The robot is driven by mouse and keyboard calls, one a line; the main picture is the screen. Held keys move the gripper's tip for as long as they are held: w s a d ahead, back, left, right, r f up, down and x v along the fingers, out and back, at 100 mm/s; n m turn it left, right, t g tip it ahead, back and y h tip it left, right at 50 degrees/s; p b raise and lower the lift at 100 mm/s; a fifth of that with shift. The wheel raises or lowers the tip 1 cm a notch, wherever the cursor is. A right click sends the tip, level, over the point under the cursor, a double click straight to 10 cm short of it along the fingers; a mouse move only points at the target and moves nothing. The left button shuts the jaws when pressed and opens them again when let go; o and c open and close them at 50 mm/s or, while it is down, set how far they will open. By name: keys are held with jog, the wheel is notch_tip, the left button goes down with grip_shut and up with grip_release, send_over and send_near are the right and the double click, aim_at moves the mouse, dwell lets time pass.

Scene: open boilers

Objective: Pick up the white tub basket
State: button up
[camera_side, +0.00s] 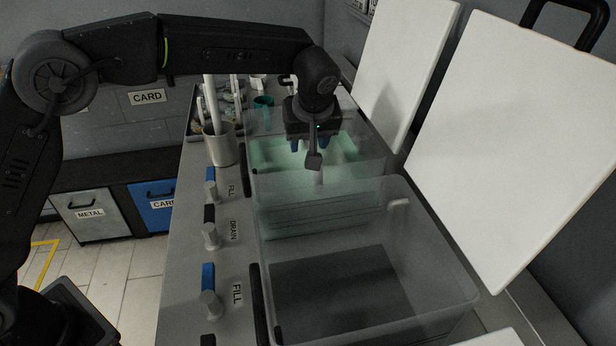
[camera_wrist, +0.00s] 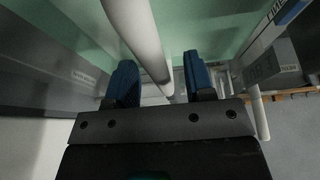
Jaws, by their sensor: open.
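My gripper (camera_side: 315,146) points down over the rear translucent tub (camera_side: 258,190), which glows pale green inside. Its two blue fingers are open in the wrist view (camera_wrist: 160,82).
A second translucent tub (camera_side: 455,275) stands in front, with a dark bottom. White lids (camera_side: 510,140) stand raised on the right. Fill and drain levers (camera_side: 210,235) line the left edge. A metal cup of white rods (camera_side: 221,146) and a dark tray stand behind.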

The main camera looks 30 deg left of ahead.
jog(key=shift+f, duration=0.2)
dwell(0.6)
jog(key=shift+c, duration=0.2)
grip_shut()
